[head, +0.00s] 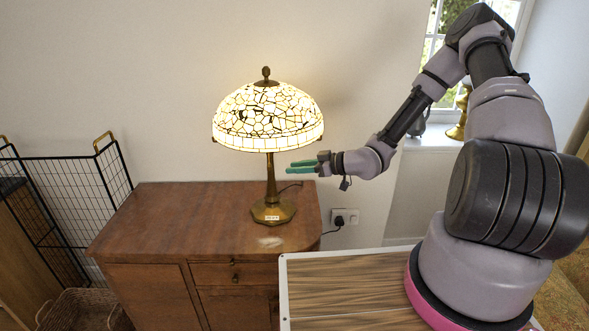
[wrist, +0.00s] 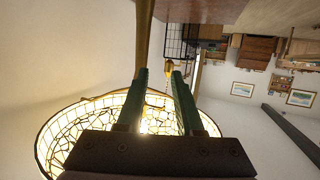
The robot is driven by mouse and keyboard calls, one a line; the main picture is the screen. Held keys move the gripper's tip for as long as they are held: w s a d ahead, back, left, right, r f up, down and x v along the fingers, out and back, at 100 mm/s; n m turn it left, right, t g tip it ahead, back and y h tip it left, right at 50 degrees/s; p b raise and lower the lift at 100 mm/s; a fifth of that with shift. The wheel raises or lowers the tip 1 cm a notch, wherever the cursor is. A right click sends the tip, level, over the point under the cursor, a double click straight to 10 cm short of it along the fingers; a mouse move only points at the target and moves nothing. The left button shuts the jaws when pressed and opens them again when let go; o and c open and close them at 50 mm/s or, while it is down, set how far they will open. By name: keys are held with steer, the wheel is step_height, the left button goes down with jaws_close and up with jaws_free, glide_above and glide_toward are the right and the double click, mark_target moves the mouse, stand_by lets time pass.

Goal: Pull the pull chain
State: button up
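A table lamp has a lit stained-glass shade (head: 268,112) on a bronze stem and base (head: 273,211). Its shade also fills the lower part of the wrist view (wrist: 75,125). The pull chain, with a gold end piece (wrist: 168,68), shows in the wrist view between the two green fingers, nearer the right one. I cannot tell whether it lies between the fingertips or beyond them. I cannot make out the chain in the head view. My gripper (head: 298,167) is open and appears empty, just below the shade's right rim, pointing left toward the stem.
The lamp stands on a brown wooden cabinet (head: 175,215) against a white wall. A black cord runs to a wall socket (head: 345,217). A black wire rack (head: 85,180) stands left. The cabinet top left of the lamp is clear.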

mark_target(269, 168)
steer(key=w+a+f+y, duration=0.1)
steer(key=w+a, duration=0.2)
steer(key=a, duration=0.8)
steer(key=shift+w+a+y, duration=0.15)
steer(key=shift+w+y, duration=0.1)
steer(key=shift+y, duration=0.05)
steer(key=shift+f, duration=0.1)
jaws_close()
